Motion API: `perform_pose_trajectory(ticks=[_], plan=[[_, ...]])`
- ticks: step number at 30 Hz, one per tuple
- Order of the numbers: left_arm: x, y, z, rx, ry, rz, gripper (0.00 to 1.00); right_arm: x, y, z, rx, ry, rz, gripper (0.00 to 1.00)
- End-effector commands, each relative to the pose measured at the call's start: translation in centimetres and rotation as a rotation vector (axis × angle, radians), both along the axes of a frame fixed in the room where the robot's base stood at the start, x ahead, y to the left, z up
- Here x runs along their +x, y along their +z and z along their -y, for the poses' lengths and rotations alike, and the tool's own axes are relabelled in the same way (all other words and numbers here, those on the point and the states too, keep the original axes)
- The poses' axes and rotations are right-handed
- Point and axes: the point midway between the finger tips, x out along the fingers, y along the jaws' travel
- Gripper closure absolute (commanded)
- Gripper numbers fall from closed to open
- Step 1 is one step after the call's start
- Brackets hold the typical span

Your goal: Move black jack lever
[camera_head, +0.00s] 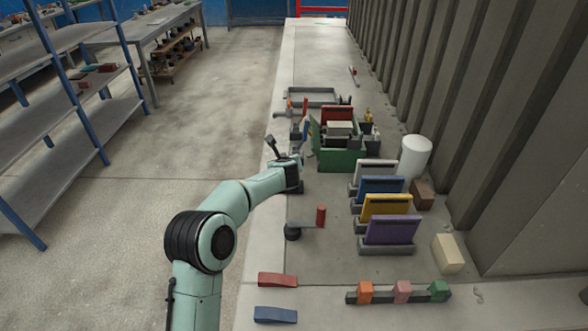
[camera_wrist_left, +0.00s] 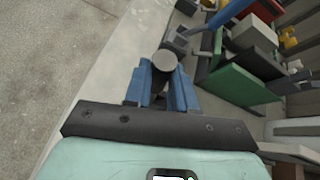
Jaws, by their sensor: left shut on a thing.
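The black jack lever (camera_head: 271,146) rises at a tilt by the left edge of the bench, at the tip of my left gripper (camera_head: 285,160). In the left wrist view the lever's round grey end (camera_wrist_left: 165,61) shows between the two blue fingers of the left gripper (camera_wrist_left: 162,80). The left gripper is shut on the lever. The lever's lower part is hidden by the fingers. My right gripper is in neither view.
A green box (camera_head: 340,160) stands right of the gripper. A red-handled crank (camera_head: 320,216) is nearer. Several coloured panels (camera_head: 390,230), a white cylinder (camera_head: 415,157) and a block row (camera_head: 402,293) stand on the bench (camera_head: 330,265). A ribbed wall (camera_head: 500,100) bounds the right.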

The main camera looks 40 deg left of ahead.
Motion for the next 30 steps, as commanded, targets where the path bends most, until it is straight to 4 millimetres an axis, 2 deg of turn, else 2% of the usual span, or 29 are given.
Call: perform_pose_trajectory(ticks=[9,30], plan=[[-1.5,-0.5,-1.9,-0.155,0.004,0.137,1.0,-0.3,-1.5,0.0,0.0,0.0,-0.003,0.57],[-2.1,-0.9,-2.6,-0.235,0.003,0.205,1.0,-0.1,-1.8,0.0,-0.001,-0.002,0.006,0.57]])
